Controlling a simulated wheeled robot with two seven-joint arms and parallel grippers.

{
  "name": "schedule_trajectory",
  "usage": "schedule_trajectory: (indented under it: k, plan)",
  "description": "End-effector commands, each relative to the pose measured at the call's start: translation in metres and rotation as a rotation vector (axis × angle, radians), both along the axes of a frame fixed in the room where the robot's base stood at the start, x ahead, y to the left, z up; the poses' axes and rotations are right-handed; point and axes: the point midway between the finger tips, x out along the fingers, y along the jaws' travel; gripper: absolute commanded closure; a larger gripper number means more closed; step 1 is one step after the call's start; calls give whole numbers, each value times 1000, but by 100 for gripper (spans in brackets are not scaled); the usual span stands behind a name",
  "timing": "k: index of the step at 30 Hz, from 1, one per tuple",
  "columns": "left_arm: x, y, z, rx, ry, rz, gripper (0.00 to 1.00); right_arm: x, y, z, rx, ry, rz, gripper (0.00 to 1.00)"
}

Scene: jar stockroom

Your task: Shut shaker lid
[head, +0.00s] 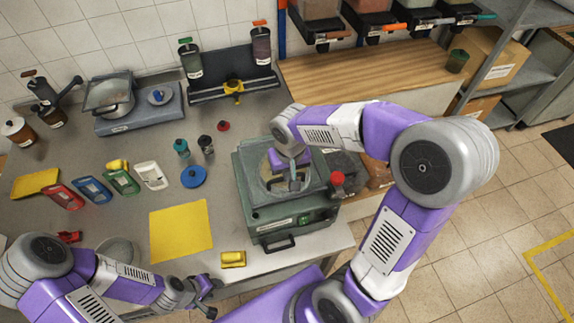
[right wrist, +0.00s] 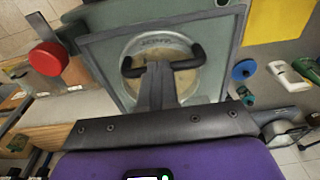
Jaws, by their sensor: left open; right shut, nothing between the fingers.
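The shaker (head: 292,222) is a green box with a square-framed top, at the right end of the grey counter. A round, pale-rimmed disc shows within that frame; in the right wrist view the shaker's green frame (right wrist: 107,62) surrounds it. I cannot tell how far the lid stands open. My right gripper (head: 294,183) is shut and empty over the top, and its fingers (right wrist: 160,68) cover part of the disc. Whether they touch it is unclear. My left gripper (head: 203,291) is open and empty by the counter's front edge, left of the shaker.
A red knob (head: 337,179) sticks out at the shaker's right side. A yellow mat (head: 181,231) and a yellow block (head: 233,259) lie to its left. A blue round lid (head: 193,177) and small bottles stand nearby. A wooden bench (head: 370,68) is behind.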

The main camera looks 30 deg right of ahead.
Motion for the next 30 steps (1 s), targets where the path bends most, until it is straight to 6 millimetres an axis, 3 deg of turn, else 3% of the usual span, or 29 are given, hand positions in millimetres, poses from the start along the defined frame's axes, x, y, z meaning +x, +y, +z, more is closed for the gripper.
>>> schedule_trajectory:
  k: [3, 8, 15, 24, 30]
  plan:
    - [0, 0, 0, 0, 0, 0, 57, -5, 1, -6, 2, 19, -1, 100]
    - [0, 0, 8, 0, 0, 0, 57, -5, 2, 5, 1, 18, 1, 100]
    - [0, 0, 38, 0, -1, 0, 57, -6, 5, 47, 0, 3, 8, 100]
    - [0, 0, 35, 0, 0, 0, 57, -18, 7, 110, 1, -5, 8, 100]
    - [0, 0, 36, 0, 0, 0, 57, -23, 7, 133, 0, -2, 8, 100]
